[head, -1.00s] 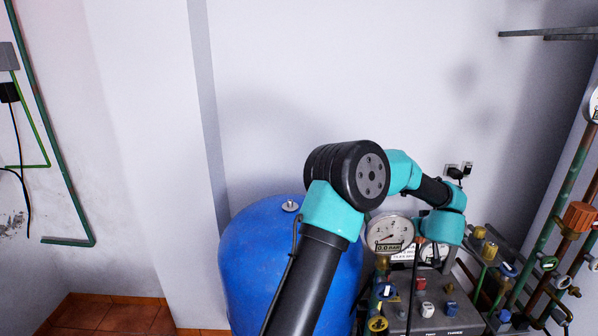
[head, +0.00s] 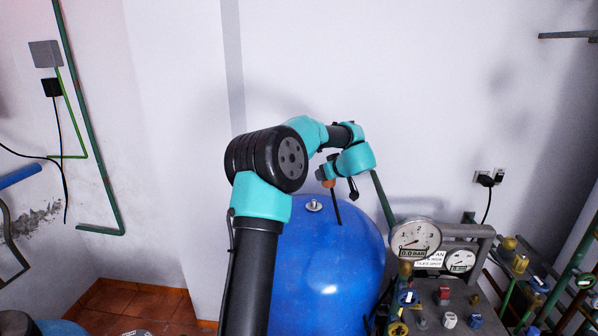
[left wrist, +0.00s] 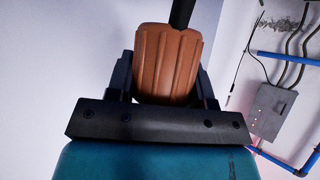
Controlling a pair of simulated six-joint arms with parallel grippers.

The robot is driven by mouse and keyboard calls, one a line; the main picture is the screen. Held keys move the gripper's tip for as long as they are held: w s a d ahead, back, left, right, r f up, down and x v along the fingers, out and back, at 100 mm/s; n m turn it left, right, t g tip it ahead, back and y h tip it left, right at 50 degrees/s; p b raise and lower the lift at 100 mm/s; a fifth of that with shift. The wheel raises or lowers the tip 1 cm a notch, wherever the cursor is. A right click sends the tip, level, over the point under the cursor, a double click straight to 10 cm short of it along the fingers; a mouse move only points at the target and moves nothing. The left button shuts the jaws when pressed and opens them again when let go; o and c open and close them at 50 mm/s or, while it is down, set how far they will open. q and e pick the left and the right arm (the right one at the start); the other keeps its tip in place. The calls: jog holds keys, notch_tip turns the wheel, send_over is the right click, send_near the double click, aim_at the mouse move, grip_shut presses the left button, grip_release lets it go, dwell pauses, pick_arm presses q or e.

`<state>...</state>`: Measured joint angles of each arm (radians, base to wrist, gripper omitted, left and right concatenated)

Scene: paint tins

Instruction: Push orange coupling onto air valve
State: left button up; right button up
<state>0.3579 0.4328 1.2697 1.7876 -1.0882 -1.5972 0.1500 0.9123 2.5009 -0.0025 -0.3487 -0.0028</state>
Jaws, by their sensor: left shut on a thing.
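The orange coupling (left wrist: 167,65) is a ribbed orange-brown piece with a black hose (left wrist: 182,14) coming out of its far end. My left gripper (left wrist: 165,80) is shut on it, with a black finger on each side. In the head view a small orange part of the coupling (head: 328,183) shows below my wrist, with the hose hanging down in front of the blue tank. The air valve (head: 313,206) looks to be the small metal fitting on top of the blue tank. The coupling appears above and slightly right of it, apart from it. My right gripper is not in view.
The blue tank (head: 340,265) stands in the middle. Pressure gauges (head: 415,238) and a panel with coloured knobs (head: 445,320) stand to its right, with pipes beyond. A grey box (left wrist: 272,108) and blue pipes show in the left wrist view. The wall behind the tank is bare.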

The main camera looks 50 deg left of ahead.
pick_arm(q)
jog(key=shift+n+g, duration=0.5)
jog(key=s+a, duration=0.1)
jog(key=a, duration=0.1)
jog(key=s+a, duration=0.1)
jog(key=s, duration=0.1)
jog(key=shift+s+a+r, duration=0.2)
jog(key=shift+a+r, duration=0.15)
jog(key=shift+d, duration=0.1)
jog(key=shift+f, duration=2.9)
jog(key=shift+f, duration=1.9)
jog(key=o, duration=0.9)
jog(key=v, duration=1.7)
jog(key=shift+d+r, duration=0.1)
jog(key=shift+r, duration=0.1)
